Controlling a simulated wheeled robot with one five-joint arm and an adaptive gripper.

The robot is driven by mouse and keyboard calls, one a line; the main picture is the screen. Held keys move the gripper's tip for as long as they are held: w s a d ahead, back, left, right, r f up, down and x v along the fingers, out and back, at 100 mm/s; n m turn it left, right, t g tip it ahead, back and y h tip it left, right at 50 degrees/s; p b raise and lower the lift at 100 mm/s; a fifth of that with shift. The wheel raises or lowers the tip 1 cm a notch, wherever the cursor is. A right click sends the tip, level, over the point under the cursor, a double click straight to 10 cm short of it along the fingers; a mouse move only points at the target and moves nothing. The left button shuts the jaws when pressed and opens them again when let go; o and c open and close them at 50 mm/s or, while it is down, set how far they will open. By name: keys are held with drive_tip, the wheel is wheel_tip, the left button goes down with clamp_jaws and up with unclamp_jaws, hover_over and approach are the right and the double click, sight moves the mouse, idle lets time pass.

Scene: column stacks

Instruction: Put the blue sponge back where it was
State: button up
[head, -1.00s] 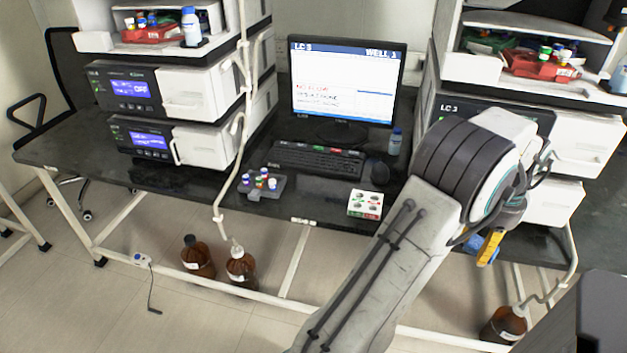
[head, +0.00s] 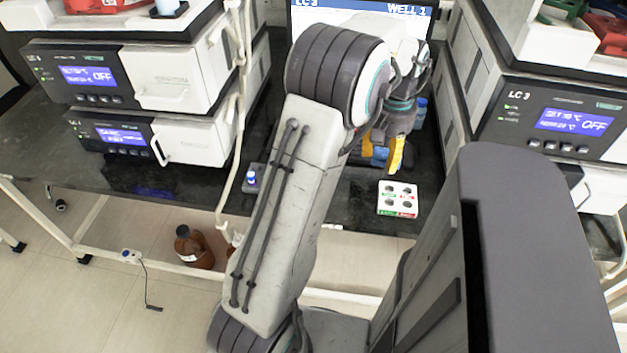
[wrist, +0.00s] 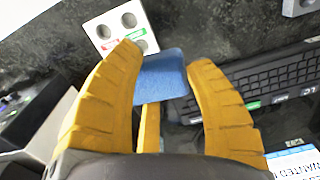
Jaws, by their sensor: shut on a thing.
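My gripper (wrist: 165,62) has yellow fingers closed on the blue sponge (wrist: 162,78). The sponge sits between the fingers in the wrist view, with its lower part hidden by them. In the head view, the sponge (head: 380,153) shows as a small blue patch beside a yellow finger, partly hidden by my arm. My gripper (head: 388,160) is over the dark desk, in front of the monitor and behind the white holed block. I cannot tell whether the sponge touches the desk.
The white holed block (head: 398,190) is near the desk's front edge. The black keyboard (wrist: 285,78) lies to the right in the wrist view. A blue-capped bottle (head: 420,112) stands near the monitor (head: 408,15). Instrument stacks (head: 200,75) (head: 570,120) flank the desk.

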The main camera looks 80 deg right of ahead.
drive_tip(key=shift+s+a+n, duration=0.15)
drive_tip(key=shift+a+n, duration=0.15)
drive_tip(key=shift+a, duration=0.05)
drive_tip(key=shift+w+a+f, duration=0.1)
drive_tip(key=shift+w+f, duration=0.05)
drive_tip(key=shift+w, duration=0.05)
drive_tip(key=w+f, duration=0.2)
drive_tip(key=w, duration=0.1)
drive_tip(key=w+a+f, duration=0.1)
drive_tip(key=w+f, duration=0.1)
drive_tip(key=w, duration=0.2)
drive_tip(key=w+f, duration=0.2)
drive_tip(key=w, duration=0.2)
drive_tip(key=shift+a+f, duration=0.35)
drive_tip(key=shift+a, duration=0.05)
drive_tip(key=shift+f+p, duration=0.3)
drive_tip(key=shift+f, duration=1.7)
drive_tip(key=shift+f, duration=0.2)
drive_tip(key=o, duration=1.2)
drive_tip(key=shift+c, duration=0.2)
drive_tip(key=shift+r, duration=0.15)
